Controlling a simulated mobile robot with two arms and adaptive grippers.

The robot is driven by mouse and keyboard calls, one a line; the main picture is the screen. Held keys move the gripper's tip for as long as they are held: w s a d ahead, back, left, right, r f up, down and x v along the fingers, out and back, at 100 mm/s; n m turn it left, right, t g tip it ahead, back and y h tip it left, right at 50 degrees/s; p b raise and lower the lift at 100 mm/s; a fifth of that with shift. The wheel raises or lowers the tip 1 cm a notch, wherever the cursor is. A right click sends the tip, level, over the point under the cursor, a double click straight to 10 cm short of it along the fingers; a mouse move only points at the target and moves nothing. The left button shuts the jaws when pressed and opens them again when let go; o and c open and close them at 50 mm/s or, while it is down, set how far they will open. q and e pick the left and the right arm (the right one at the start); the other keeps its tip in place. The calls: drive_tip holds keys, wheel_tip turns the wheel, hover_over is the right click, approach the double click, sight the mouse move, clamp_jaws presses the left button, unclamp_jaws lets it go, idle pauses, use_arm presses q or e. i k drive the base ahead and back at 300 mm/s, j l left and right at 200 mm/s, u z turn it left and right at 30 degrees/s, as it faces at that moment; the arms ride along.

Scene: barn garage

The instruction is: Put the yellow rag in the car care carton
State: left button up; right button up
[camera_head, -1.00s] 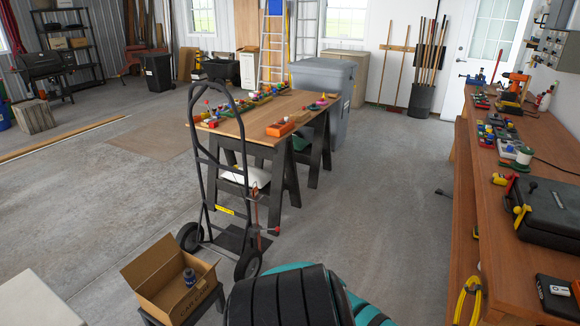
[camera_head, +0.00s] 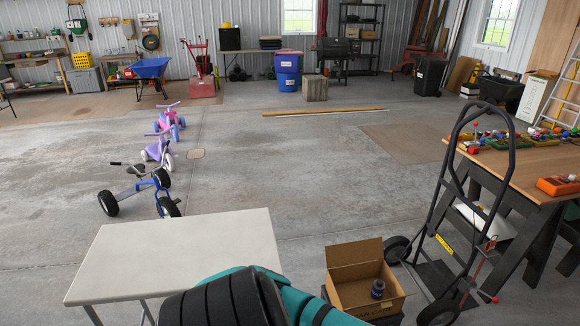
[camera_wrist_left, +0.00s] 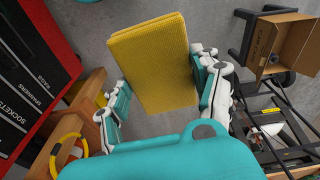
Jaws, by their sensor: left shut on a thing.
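The yellow rag (camera_wrist_left: 152,50) shows in the left wrist view as a folded, flat, textured cloth. My left gripper (camera_wrist_left: 163,88) is shut on it, with teal and white fingers at both sides of the cloth, above the floor. The open cardboard car care carton (camera_head: 345,292) stands at the lower right of the head view with its flaps up. A dark bottle (camera_head: 377,288) is inside it. The carton also shows at the upper right of the left wrist view (camera_wrist_left: 262,45), apart from the rag. The left gripper's fingers and the right gripper are out of the head view.
A white table (camera_head: 185,250) stands left of the carton. A black hand truck (camera_head: 440,245) stands right of it, beside a wooden workbench (camera_head: 530,170). Tricycles (camera_head: 140,190) stand at the left on open concrete floor. A red cabinet (camera_wrist_left: 35,60) is close left in the wrist view.

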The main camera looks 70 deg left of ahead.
sight(349, 302)
drive_tip(key=i+j+u, duration=0.1)
drive_tip(key=i+u, duration=0.15)
drive_tip(key=u, duration=0.25)
drive_tip(key=i+u, duration=0.2)
drive_tip(key=u, duration=0.25)
drive_tip(key=i+u, duration=0.25)
drive_tip(key=u, duration=0.25)
drive_tip(key=i+l+u, duration=0.15)
drive_tip(key=u, duration=0.35)
drive_tip(key=i+l, duration=0.05)
drive_tip(key=i, duration=0.05)
